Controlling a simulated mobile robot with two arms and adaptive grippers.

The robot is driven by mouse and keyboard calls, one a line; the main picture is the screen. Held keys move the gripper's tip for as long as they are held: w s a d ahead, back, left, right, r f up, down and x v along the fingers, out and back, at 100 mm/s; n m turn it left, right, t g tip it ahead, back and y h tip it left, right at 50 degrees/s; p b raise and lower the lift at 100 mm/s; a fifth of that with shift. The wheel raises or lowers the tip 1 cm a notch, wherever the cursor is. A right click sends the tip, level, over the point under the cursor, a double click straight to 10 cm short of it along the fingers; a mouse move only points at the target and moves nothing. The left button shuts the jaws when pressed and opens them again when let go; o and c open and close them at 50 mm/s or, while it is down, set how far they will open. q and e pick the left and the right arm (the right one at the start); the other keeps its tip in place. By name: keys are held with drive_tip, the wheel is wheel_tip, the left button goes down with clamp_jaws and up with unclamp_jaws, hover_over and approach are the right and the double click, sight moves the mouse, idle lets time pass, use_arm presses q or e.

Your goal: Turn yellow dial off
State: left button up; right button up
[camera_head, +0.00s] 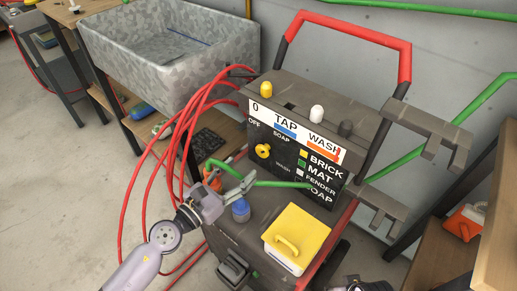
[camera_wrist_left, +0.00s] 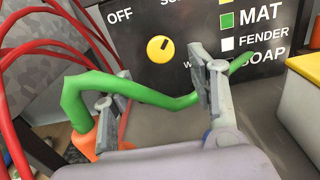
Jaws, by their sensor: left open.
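The yellow dial (camera_head: 263,151) is on the dark front panel of the washing machine unit, below and right of the word OFF. It also shows in the left wrist view (camera_wrist_left: 160,50), with a small dark mark near its upper right. My left gripper (camera_head: 231,180) is open in front of the panel, below and left of the dial and apart from it. In the left wrist view its fingers (camera_wrist_left: 156,92) are spread, and a green hose (camera_wrist_left: 130,88) crosses the space between them. A small dark part at the bottom edge may be my right gripper (camera_head: 362,286); its jaws are not clear.
A blue cap (camera_head: 240,210) and a yellow-lidded box (camera_head: 297,238) sit on the unit's lower deck. Red hoses (camera_head: 143,180) loop at the left, near my left arm. A grey speckled sink (camera_head: 170,85) stands behind left. A red handle (camera_head: 360,32) rises behind the panel.

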sight(260, 152)
use_arm(q)
drive_tip(key=x, duration=0.7)
drive_tip(key=shift+w+d+p, duration=0.2)
drive_tip(key=shift+w+p, duration=0.05)
drive_tip(key=shift+p, duration=0.05)
drive_tip(key=shift+w+d, duration=0.25)
drive_tip(key=shift+w, duration=0.1)
use_arm(e)
wheel_tip(260, 152, down, 4)
drive_tip(key=shift+s+r, duration=0.1)
drive_tip(key=shift+r, duration=0.1)
use_arm(q)
drive_tip(key=shift+c, duration=0.6)
drive_tip(key=c, duration=1)
use_arm(e)
drive_tip(key=shift+r, duration=0.1)
use_arm(q)
drive_tip(key=n+p, duration=0.1)
drive_tip(key=n, duration=0.3)
use_arm(e)
drive_tip(key=f, duration=0.2)
drive_tip(key=s+f, duration=0.1)
drive_tip(key=f, duration=0.2)
drive_tip(key=shift+s+f, duration=0.1)
